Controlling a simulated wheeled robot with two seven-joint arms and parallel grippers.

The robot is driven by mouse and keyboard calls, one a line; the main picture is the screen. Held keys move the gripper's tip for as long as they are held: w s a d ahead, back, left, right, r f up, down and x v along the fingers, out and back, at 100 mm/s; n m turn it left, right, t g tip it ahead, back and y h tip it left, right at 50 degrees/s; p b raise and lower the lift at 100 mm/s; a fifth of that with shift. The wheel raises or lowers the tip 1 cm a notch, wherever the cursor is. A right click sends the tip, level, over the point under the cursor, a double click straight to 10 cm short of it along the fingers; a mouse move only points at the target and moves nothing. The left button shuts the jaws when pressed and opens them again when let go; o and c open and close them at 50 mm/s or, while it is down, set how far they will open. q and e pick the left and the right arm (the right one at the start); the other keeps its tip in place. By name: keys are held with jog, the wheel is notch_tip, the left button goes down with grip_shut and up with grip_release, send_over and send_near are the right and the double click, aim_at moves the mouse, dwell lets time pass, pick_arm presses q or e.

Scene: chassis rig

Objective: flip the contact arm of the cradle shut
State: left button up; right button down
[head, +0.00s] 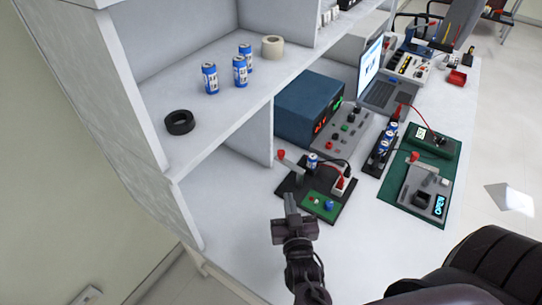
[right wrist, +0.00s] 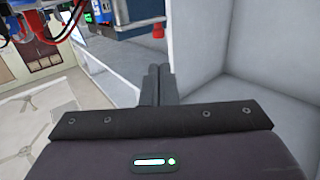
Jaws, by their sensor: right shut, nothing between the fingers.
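A black-based fixture (head: 292,187) stands on the bench, with a raised arm ending in a red knob (head: 281,154), a blue-and-white cell (head: 313,160) and a green board (head: 322,206). To its right, a grey fixture (head: 412,180) on a green mat also has a raised red knob (head: 415,157), a dark block and a display reading "OPEN" (head: 439,205). I cannot tell which is the cradle. My right gripper (head: 290,200) is shut and empty at the black fixture's left front side; contact is unclear. Its closed fingers show in the wrist view (right wrist: 158,88). My left gripper is not in view.
A blue instrument (head: 308,108) and a laptop (head: 377,83) stand behind. A black holder of cells (head: 382,150) lies between the fixtures. Bare bench lies in front.

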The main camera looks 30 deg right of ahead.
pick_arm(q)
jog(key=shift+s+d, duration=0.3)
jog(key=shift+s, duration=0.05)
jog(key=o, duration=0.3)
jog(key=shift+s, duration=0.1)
pick_arm(e)
jog(key=p, duration=0.3)
send_near(282, 156)
jog(key=x, duration=0.6)
jog(key=shift+a+r, duration=0.1)
jog(key=shift+r, duration=0.05)
jog(key=shift+w, duration=0.45)
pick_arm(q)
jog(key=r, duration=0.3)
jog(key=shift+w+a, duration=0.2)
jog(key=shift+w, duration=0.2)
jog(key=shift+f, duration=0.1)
pick_arm(e)
jog(key=shift+d, duration=0.25)
